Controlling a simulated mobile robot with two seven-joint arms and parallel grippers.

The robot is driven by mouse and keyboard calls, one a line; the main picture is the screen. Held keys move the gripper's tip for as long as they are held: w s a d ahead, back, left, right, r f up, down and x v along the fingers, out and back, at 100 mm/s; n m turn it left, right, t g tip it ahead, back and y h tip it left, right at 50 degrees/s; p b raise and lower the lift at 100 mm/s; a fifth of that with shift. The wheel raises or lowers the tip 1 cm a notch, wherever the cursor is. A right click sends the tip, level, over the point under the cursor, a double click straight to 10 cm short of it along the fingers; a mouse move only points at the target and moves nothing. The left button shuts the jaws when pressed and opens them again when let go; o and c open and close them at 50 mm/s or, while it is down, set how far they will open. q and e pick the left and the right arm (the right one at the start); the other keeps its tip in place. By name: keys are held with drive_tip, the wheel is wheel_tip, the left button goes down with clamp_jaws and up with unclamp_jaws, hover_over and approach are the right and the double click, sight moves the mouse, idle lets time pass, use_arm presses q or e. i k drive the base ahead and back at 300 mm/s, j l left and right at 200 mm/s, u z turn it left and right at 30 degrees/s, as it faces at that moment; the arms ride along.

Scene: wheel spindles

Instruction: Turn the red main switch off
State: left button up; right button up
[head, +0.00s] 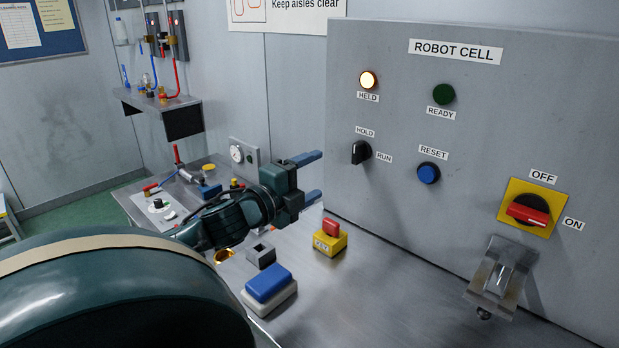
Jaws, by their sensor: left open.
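The red main switch (528,211) is a red handle on a black disc, set on a yellow plate at the right of the grey ROBOT CELL panel (400,220). Its handle lies nearly level, its right end towards the ON label (574,224). The OFF label (543,176) is above the plate. My left gripper (313,178) is open and empty, its fingers pointing right near the panel's left edge. It is well to the left of the switch and apart from it. My right gripper is not in view.
The panel also has a lit HELD lamp (368,80), a dark green READY lamp (443,94), a black HOLD/RUN selector (361,152) and a blue RESET button (428,173). A metal bracket (501,278) is below the switch. A yellow-and-red block (329,238) and blue-topped pedal (269,284) are on the bench.

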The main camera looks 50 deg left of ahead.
sight(529, 210)
drive_tip(key=k+l, duration=0.1)
drive_tip(key=k, duration=0.9)
